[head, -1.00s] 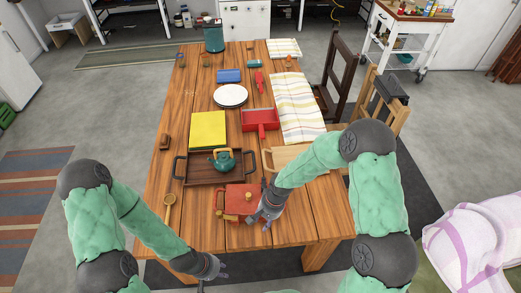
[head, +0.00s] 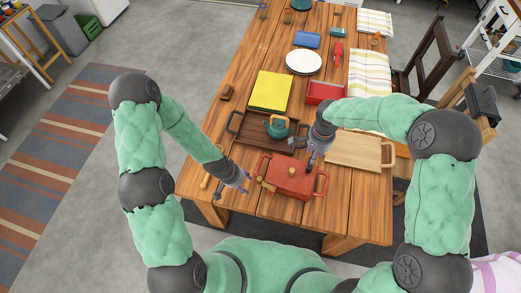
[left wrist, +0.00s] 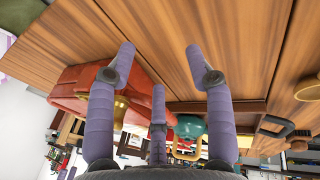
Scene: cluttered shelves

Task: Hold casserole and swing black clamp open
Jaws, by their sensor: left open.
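I cannot make out a black clamp. My left gripper (head: 244,188) is just left of the casserole, its fingers open and empty; they also show spread in the left wrist view (left wrist: 160,55). My right gripper (head: 311,159) is at the casserole's back right; I cannot tell whether it touches it.
A dark wooden tray (head: 238,136) with a teal teapot (head: 277,127) stands behind the casserole. A pale cutting board (head: 355,151) lies to the right and a yellow item (head: 270,91) behind the tray. A wooden spoon lies near the left gripper. Bare table lies in front of the casserole.

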